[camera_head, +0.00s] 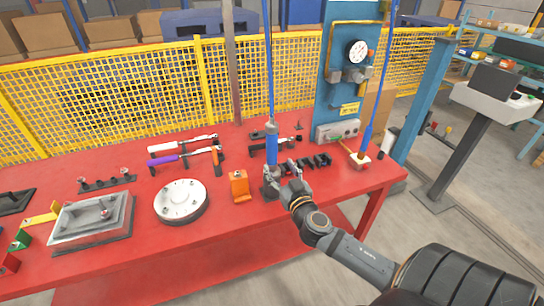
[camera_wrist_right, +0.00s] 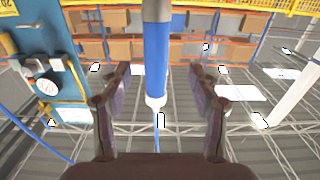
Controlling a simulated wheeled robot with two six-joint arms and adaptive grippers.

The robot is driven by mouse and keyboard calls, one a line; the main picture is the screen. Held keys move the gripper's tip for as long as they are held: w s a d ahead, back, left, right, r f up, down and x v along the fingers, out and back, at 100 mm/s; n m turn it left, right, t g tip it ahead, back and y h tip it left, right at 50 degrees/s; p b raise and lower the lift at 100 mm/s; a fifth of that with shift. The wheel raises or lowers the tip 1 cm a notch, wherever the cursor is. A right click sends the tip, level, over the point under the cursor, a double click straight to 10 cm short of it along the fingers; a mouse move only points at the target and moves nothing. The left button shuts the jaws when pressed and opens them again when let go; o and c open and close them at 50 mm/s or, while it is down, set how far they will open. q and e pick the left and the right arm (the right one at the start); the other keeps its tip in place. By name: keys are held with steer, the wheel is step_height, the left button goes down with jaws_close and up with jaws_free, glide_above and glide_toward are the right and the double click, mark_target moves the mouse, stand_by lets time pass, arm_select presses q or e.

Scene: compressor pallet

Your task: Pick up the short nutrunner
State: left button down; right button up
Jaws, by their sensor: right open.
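A blue cylindrical nutrunner (camera_head: 271,149) hangs upright on a blue hose above the right part of the red table. Its lower end is hidden near my right gripper (camera_head: 272,180). In the right wrist view the blue body of this nutrunner (camera_wrist_right: 156,62) lies between the two open fingers of the right gripper (camera_wrist_right: 157,74), with a gap on each side. The fingers do not appear to touch it. Another slim blue tool (camera_head: 367,137) hangs on a hose farther right, by a small yellow-topped block. My left gripper is not in the head view.
The red table (camera_head: 245,222) holds an orange bracket (camera_head: 239,187), a round flanged plate (camera_head: 181,201), torque wrenches (camera_head: 184,157) and a black socket rack (camera_head: 308,162). A blue gauge panel (camera_head: 346,85) stands behind right. A yellow mesh fence (camera_head: 150,82) runs along the back.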

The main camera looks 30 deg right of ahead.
mark_target(274, 154)
steer(key=x, duration=0.3)
steer(key=shift+w+r+p, duration=0.1)
steer(key=shift+p, duration=0.25)
steer(key=shift+w, duration=0.3)
steer(key=shift+w+d+r+p, duration=0.1)
steer(key=shift+w+d+p, duration=0.1)
steer(key=shift+p, duration=0.1)
steer(key=x, duration=0.1)
steer(key=p+x, duration=0.2)
steer(key=x, duration=0.1)
steer(key=shift+d+r, duration=0.1)
steer(key=shift+d, duration=0.15)
steer(key=shift+w+f, duration=0.2)
steer(key=shift+w, duration=0.15)
steer(key=shift+s, duration=0.15)
steer(key=c, duration=0.4)
jaws_close()
steer(key=shift+r, duration=0.15)
